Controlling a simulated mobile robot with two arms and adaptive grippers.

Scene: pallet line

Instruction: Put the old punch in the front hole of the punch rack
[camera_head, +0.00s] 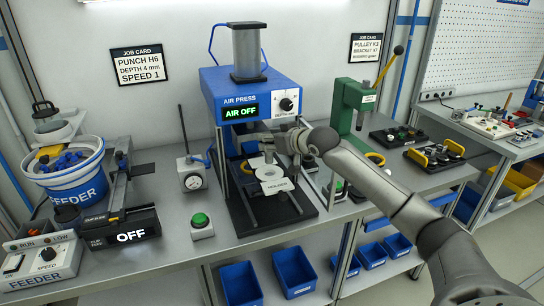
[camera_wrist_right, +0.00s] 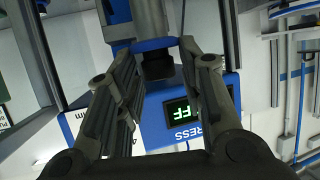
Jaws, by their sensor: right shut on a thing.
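My right gripper (camera_head: 262,142) reaches into the blue air press (camera_head: 218,88) from the right, under its head. In the right wrist view its fingers (camera_wrist_right: 158,52) close at the tips around a dark piece (camera_wrist_right: 158,68) below the grey ram (camera_wrist_right: 150,20). This looks like the old punch, still up at the ram; its full shape is hidden. I cannot pick out the punch rack with certainty; small items right of the press (camera_head: 338,190) are partly hidden by my right arm. My left gripper is out of view.
A plate marked HOLDER (camera_head: 277,187) lies on the press's black base. A green lever press (camera_head: 345,105) stands to the right. Blue bins (camera_head: 240,283) are below the bench.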

